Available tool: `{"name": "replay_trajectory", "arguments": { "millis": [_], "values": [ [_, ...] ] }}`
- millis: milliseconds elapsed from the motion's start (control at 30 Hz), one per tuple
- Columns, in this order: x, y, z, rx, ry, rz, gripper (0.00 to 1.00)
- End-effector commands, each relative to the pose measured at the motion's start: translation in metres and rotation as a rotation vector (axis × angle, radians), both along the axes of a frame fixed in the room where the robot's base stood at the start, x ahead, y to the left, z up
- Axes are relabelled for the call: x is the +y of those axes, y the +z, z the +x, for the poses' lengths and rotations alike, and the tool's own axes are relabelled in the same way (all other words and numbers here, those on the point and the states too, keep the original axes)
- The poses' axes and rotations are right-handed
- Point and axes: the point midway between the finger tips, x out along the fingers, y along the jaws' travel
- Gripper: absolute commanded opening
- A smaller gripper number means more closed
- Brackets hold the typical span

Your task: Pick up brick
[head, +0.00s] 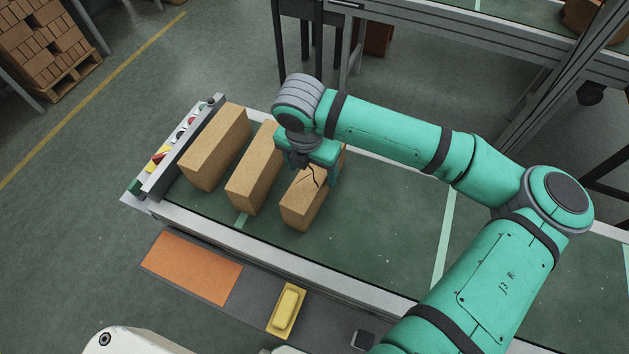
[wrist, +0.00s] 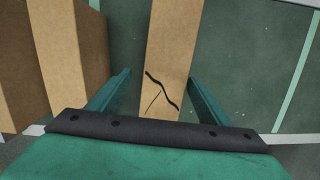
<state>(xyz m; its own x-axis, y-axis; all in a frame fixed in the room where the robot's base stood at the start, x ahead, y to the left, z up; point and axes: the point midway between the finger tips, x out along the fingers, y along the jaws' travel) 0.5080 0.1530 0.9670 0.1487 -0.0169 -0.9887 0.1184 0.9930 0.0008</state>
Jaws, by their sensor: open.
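Three tan bricks stand in a row on the green conveyor belt. The right brick (head: 299,209) has a dark branching crack on its top, and it also shows in the wrist view (wrist: 170,45). The middle brick (head: 248,183) and the left brick (head: 214,147) look uncracked in what shows. My gripper (head: 311,166) is over the cracked brick, open and empty. My gripper hides part of the middle and cracked bricks' far ends.
A grey end rail (head: 181,150) with buttons closes the belt's left end. The belt right of the cracked brick is clear. On the near ledge are an orange mat (head: 192,267) and a yellow tray (head: 275,322) with a yellow block (head: 288,303).

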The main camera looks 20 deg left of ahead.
Motion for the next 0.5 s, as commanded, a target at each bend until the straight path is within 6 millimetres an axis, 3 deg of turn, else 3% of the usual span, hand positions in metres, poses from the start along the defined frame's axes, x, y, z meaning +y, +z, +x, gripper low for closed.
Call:
{"name": "replay_trajectory", "arguments": {
  "millis": [300,500],
  "values": [
    [-0.009,-0.041,0.007,0.001,-0.015,-0.002,0.72],
    [-0.009,-0.046,0.008,0.001,-0.014,-0.001,0.72]
  ]
}}
